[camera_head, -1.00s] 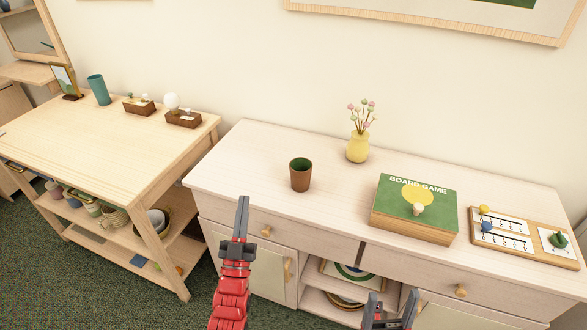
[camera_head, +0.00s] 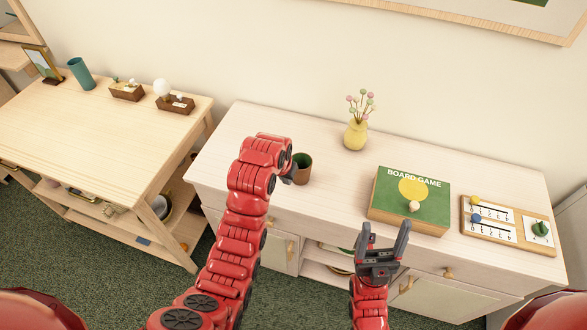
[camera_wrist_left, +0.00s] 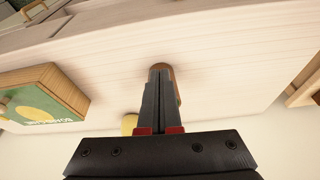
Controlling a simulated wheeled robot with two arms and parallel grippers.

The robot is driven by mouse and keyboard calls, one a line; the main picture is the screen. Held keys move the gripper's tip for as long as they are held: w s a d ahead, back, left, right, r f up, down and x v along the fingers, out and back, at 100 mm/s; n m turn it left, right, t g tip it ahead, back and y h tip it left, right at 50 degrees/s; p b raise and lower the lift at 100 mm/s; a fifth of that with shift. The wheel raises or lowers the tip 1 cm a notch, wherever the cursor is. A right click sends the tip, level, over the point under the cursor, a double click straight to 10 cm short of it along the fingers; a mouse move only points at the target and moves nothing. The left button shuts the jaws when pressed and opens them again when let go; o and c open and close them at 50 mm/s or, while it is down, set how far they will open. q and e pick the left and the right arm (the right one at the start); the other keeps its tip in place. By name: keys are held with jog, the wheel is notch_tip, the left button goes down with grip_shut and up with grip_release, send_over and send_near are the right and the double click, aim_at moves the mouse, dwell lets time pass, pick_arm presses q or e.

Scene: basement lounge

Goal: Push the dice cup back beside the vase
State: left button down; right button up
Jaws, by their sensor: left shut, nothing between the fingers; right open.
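The dice cup (camera_head: 303,170), brown outside and green inside, stands upright on the pale cabinet top. The yellow vase (camera_head: 355,134) with pink and green stems stands behind and right of it, with bare surface between them. My left gripper (camera_wrist_left: 158,72) is shut and empty, its fingers in front of the cup (camera_wrist_left: 174,76) in the left wrist view. In the head view my bent arm hides most of that gripper, at the cup's left side; I cannot tell whether it touches. The vase (camera_wrist_left: 130,123) is partly hidden in the wrist view. My right gripper (camera_head: 384,245) is open and empty near the cabinet's front.
A green board game box (camera_head: 410,200) with a small pale piece on top lies right of the cup. A wooden score board (camera_head: 507,225) lies farther right. A wooden table (camera_head: 110,130) stands to the left. The cabinet top behind the cup is clear.

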aim_at(301, 170)
pick_arm(q)
jog(key=x, duration=0.8)
jog(key=shift+s+f+p, duration=0.3)
jog(key=shift+f, duration=0.05)
jog(key=shift+w+d+f+p, duration=0.15)
jog(key=shift+w+d+p, duration=0.15)
jog(key=shift+w, duration=0.2)
jog(key=shift+w+d+f+p, duration=0.15)
jog(key=shift+w+p, duration=0.15)
jog(key=shift+w, duration=0.25)
jog(key=shift+w+d+f, duration=0.1)
jog(key=shift+w, duration=0.1)
jog(key=shift+w+d+p, duration=0.3)
jog(key=shift+w+p, duration=0.1)
jog(key=shift+w, duration=0.35)
